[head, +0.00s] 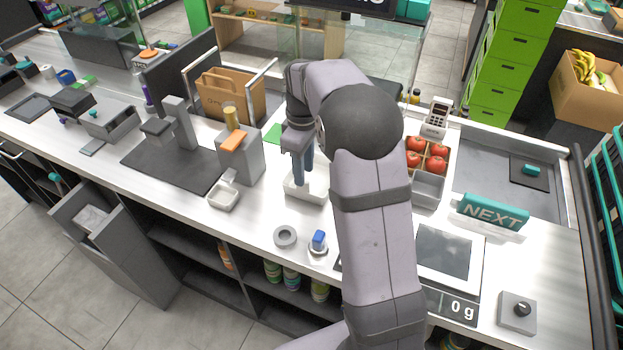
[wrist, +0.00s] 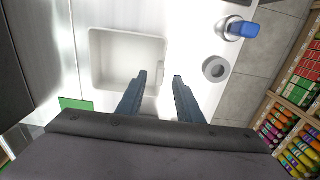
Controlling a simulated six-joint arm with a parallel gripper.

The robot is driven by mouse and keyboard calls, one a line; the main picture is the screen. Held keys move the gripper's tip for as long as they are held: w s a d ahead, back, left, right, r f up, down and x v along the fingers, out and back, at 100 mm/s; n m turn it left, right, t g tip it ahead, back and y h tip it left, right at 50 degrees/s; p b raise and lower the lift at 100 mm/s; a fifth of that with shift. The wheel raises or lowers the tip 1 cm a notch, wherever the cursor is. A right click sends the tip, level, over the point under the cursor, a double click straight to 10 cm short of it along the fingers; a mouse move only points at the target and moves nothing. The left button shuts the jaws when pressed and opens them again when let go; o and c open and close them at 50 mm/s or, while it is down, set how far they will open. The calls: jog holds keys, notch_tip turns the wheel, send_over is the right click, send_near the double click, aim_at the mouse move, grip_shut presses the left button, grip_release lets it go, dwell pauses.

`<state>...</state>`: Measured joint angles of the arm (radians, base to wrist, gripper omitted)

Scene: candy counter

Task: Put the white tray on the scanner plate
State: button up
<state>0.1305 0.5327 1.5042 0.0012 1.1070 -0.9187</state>
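The white tray (head: 317,190) is a shallow square tray on the counter, partly hidden behind my arm in the head view. In the wrist view the tray (wrist: 115,62) looks empty. My gripper (head: 301,184) points down at it. In the wrist view my gripper's fingers (wrist: 159,76) are apart, with the tray's right wall between the tips in the picture; I cannot tell whether they touch it. A flat dark glass plate (head: 443,251) in a white frame, probably the scanner plate, lies at the right, bare, with a display reading "0 g".
A grey ring (head: 285,236) and a blue-handled object (head: 318,241) stand in front of the tray. A smaller white dish (head: 224,195) is to its left. A tomato crate (head: 428,158) and a NEXT bar (head: 492,212) stand behind the glass plate.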

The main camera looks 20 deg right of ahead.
jog(key=shift+a+f+p, duration=0.15)
jog(key=shift+f+p, duration=1.05)
jog(key=shift+f, duration=1.55)
jog(key=shift+w, duration=0.1)
grip_shut()
